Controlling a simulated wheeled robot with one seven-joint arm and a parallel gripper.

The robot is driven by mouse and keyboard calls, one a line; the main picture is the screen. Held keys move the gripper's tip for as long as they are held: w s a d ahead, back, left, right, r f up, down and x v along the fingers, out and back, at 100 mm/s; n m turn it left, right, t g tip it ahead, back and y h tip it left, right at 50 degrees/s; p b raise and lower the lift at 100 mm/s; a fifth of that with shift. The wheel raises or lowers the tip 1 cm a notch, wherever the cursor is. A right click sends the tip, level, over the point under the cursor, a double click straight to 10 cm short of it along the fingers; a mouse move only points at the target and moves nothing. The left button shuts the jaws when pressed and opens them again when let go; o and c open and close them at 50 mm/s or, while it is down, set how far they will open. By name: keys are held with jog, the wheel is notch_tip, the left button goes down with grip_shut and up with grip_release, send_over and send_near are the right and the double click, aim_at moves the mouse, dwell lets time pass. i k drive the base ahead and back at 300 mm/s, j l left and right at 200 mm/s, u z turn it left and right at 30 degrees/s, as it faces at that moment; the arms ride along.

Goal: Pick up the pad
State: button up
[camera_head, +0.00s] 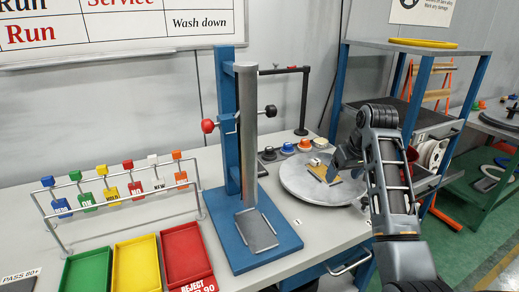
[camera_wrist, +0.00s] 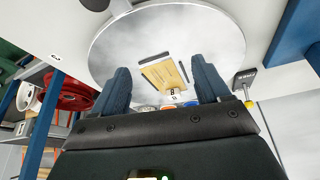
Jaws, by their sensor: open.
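The pad appears to be the flat tan block (camera_wrist: 161,75) on the round grey disc (camera_wrist: 110,45). It lies between two thin dark strips in the wrist view. In the head view the tan block (camera_head: 319,173) is partly hidden by my gripper. My gripper (camera_wrist: 161,78) is open and empty, with one blue finger on each side of the block in the wrist view. In the head view my gripper (camera_head: 340,165) is over the disc, close to the block. I cannot tell the exact height gap.
A blue stand with a grey column (camera_head: 245,130) rises left of the disc. Coloured knobs (camera_head: 289,148) stand behind it. Red, yellow and green trays (camera_head: 137,265) and a rack of tags (camera_head: 115,197) are at left. A blue shelf (camera_head: 415,48) stands behind right.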

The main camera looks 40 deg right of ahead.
aim_at(268, 154)
jog(key=i, duration=1)
